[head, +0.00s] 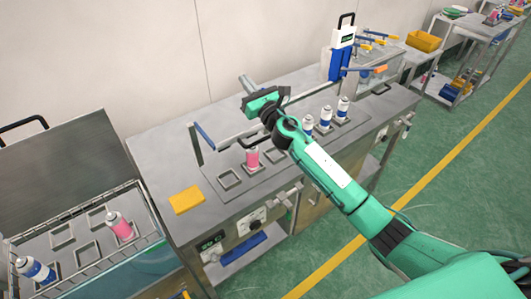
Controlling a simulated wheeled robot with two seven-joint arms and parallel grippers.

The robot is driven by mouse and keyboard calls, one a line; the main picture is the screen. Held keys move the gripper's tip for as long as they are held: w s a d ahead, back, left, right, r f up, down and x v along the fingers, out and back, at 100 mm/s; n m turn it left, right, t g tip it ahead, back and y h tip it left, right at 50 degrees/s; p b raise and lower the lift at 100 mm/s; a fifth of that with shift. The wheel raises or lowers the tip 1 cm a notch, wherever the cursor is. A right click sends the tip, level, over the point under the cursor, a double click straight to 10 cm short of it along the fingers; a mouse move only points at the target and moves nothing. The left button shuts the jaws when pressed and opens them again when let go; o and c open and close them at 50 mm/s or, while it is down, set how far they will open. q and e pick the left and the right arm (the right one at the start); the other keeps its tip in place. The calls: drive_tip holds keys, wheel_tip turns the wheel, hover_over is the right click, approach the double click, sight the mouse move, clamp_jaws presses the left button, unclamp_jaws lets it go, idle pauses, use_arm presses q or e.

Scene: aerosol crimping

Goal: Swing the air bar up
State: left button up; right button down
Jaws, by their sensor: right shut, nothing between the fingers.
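The air bar (236,139) is a thin grey bar running low above the steel bench top, from a post at the left toward the back right. It carries a blue grip (205,137) at its left end. My right arm reaches in from the lower right and covers the bar's middle. My right gripper (263,98) is over the bar, shut and empty; I cannot tell whether it touches the bar. My left gripper is out of view.
A pink can (252,158) and several white-blue cans (326,116) stand in square holders on the bench. A blue-white device (340,55) rises behind. A yellow pad (187,200) lies at the front left. A wire basket (85,245) holds two cans.

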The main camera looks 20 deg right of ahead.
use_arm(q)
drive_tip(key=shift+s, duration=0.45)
use_arm(e)
drive_tip(key=shift+s+r, duration=0.1)
drive_tip(key=shift+s, duration=0.1)
drive_tip(key=shift+a, duration=0.1)
use_arm(q)
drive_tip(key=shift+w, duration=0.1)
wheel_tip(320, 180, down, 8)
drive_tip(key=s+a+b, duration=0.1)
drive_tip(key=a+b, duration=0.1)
drive_tip(key=b, duration=0.6)
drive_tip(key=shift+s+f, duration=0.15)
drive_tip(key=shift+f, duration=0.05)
use_arm(e)
drive_tip(key=s+d+f, duration=0.3)
drive_tip(key=s+f, duration=0.5)
drive_tip(key=f, duration=0.1)
drive_tip(key=shift+s+f, duration=0.15)
drive_tip(key=shift+s, duration=0.15)
